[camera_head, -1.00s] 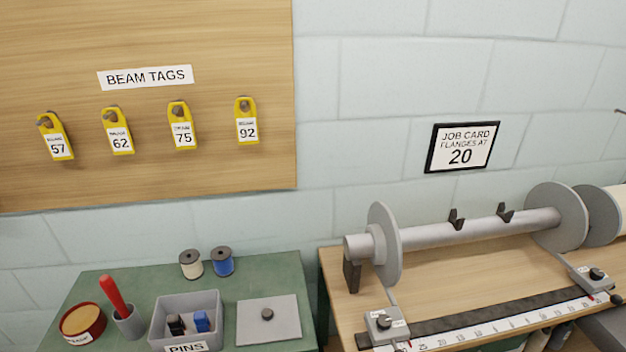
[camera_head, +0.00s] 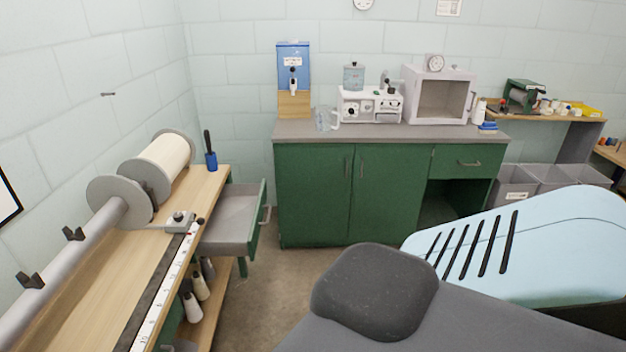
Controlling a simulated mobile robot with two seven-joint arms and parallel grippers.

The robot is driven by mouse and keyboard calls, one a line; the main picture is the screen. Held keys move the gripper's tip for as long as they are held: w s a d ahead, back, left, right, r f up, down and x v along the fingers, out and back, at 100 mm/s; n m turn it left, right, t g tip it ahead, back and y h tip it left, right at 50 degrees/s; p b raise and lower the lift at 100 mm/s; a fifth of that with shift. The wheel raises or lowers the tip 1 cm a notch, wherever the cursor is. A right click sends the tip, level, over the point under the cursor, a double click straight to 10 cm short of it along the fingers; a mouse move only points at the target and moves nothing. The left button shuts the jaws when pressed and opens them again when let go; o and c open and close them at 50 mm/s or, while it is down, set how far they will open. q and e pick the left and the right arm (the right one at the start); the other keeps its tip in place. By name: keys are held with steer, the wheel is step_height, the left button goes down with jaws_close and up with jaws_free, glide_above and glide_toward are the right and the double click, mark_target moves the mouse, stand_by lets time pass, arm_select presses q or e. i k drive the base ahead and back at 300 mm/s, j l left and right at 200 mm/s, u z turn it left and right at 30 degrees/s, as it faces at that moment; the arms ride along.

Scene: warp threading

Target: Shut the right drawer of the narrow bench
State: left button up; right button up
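The narrow bench (camera_head: 172,234) runs along the left wall with a wooden top. Its right drawer (camera_head: 229,221), grey inside with a green front, is pulled open at the bench's far end. The drawer's metal handle (camera_head: 265,219) faces right, and the drawer looks empty. Below it is a lower wooden shelf (camera_head: 210,301) with several bottles. Neither of my grippers is in the head view.
A green cabinet (camera_head: 312,192) stands at the back, with a gap of floor (camera_head: 262,275) between it and the drawer. Parts of my own body fill the lower right. A blue cup (camera_head: 211,161) with a dark handle stands on the bench near the drawer.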

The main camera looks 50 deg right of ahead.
mark_target(233, 228)
steer(key=z, duration=1.4)
steer(key=i+l+u, duration=0.4)
steer(key=i, duration=0.25)
steer(key=i+l+u, duration=0.4)
steer(key=i+l, duration=0.15)
steer(key=l, duration=0.05)
